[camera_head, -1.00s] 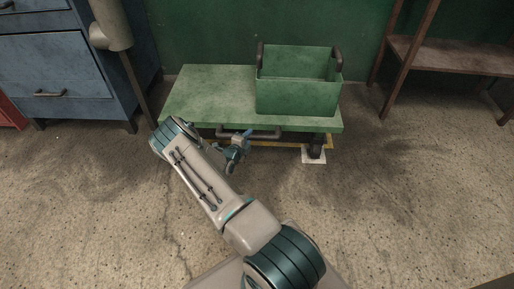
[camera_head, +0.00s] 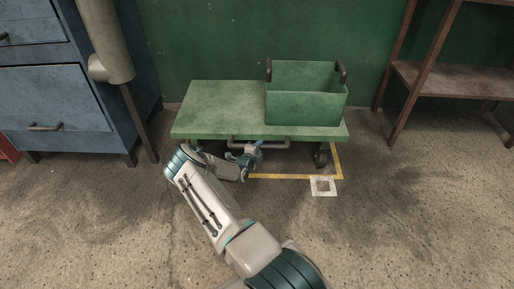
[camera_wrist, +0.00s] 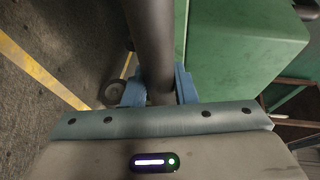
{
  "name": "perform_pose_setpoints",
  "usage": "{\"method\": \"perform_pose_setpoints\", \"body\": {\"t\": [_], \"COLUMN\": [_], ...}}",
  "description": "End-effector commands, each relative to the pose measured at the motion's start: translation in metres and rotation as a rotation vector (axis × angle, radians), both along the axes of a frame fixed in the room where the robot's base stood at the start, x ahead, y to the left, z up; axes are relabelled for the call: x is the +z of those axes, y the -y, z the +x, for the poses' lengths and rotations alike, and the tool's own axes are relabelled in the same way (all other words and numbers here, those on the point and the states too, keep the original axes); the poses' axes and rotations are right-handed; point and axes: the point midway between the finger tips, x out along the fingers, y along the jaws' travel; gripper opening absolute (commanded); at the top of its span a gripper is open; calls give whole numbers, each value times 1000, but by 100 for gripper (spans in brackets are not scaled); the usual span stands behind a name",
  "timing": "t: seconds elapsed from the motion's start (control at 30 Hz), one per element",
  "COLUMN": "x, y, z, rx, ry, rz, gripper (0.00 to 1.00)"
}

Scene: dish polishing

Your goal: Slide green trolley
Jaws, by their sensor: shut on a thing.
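The green trolley (camera_head: 218,107) is a low flat platform against the green wall in the head view. A grey bar handle (camera_head: 275,144) runs along its front edge below the top. A dark wheel (camera_head: 320,157) shows under its right end. My gripper (camera_head: 246,154) is at the left part of this handle. In the wrist view my gripper (camera_wrist: 160,90) has its blue fingers on both sides of the dark handle bar (camera_wrist: 152,40), shut on it. The fingertips are partly hidden behind the bar.
An open green box (camera_head: 305,108) with dark handles stands on the trolley's right half. Yellow floor tape (camera_head: 300,177) and a white square mark (camera_head: 323,186) lie in front. A blue cabinet (camera_head: 65,100) and grey post stand left, a brown shelf (camera_head: 455,82) right.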

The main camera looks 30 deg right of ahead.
Motion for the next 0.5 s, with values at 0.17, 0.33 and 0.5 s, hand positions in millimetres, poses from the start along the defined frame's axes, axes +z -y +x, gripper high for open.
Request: {"method": "perform_pose_setpoints", "body": {"t": [0.17,0.33,0.5], "x": [4,4,3], "y": [2,4,2], "z": [5,4,4], "rx": [7,5,4], "ry": [8,9,6], "rz": [-4,-5,-3], "gripper": [0,41,47]}}
